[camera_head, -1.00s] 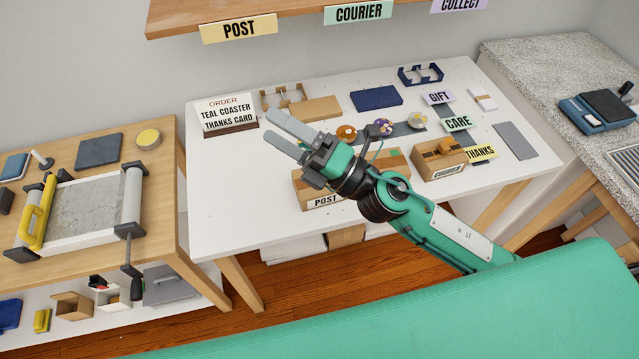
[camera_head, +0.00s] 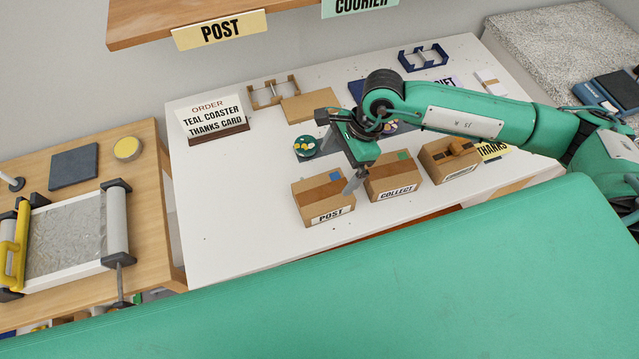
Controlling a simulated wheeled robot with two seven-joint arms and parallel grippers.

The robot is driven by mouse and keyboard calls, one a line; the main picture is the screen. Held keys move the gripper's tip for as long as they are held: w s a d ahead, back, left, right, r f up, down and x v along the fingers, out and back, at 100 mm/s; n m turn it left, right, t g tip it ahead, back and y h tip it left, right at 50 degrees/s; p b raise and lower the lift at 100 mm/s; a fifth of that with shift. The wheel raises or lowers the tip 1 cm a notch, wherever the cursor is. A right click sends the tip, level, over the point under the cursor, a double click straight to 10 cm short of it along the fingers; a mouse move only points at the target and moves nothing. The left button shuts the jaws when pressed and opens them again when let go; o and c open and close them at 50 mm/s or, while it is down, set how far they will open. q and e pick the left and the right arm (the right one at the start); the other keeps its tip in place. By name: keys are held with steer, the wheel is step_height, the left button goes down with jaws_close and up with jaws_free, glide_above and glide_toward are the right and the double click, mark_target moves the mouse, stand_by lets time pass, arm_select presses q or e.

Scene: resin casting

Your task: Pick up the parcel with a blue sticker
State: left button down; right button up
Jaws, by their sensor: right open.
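The cardboard parcel with a blue sticker (camera_head: 312,196) stands on the white table, with a POST label on its front. The blue sticker (camera_head: 336,177) is at the back right of its top. My right gripper (camera_head: 336,160) is open and empty, over the back right part of this parcel. One grey finger is behind it in the picture; the other is by its right edge, and I cannot tell whether it touches. My left gripper is not in view.
A COLLECT parcel with a green sticker (camera_head: 380,187) stands close to the right, then a COURIER parcel (camera_head: 432,163). A teal coaster (camera_head: 306,146) lies behind the POST parcel. The order sign (camera_head: 212,118) stands at the back left. The table front left is clear.

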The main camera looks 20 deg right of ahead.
mark_target(325, 192)
steer(key=x, duration=0.3)
steer(key=p+x, duration=0.1)
steer(key=x, duration=0.2)
steer(key=shift+s+a+p, duration=0.25)
steer(key=shift+p, duration=0.05)
steer(key=p+x, duration=0.1)
steer(key=x, duration=0.1)
steer(key=shift+s+f, duration=0.15)
steer(key=shift+f, duration=0.15)
steer(key=p+x, duration=0.1)
steer(key=x, duration=0.2)
steer(key=shift+d+f+p, duration=0.1)
steer(key=shift+f+p, duration=0.1)
steer(key=shift+p, duration=0.2)
steer(key=shift+f, duration=0.35)
arm_select(q)
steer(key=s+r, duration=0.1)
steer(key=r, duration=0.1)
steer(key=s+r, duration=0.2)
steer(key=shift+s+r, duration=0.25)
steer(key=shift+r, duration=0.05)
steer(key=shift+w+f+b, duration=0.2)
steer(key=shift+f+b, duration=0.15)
steer(key=shift+b, duration=0.05)
arm_select(e)
steer(key=shift+f, duration=0.2)
steer(key=c, duration=0.9)
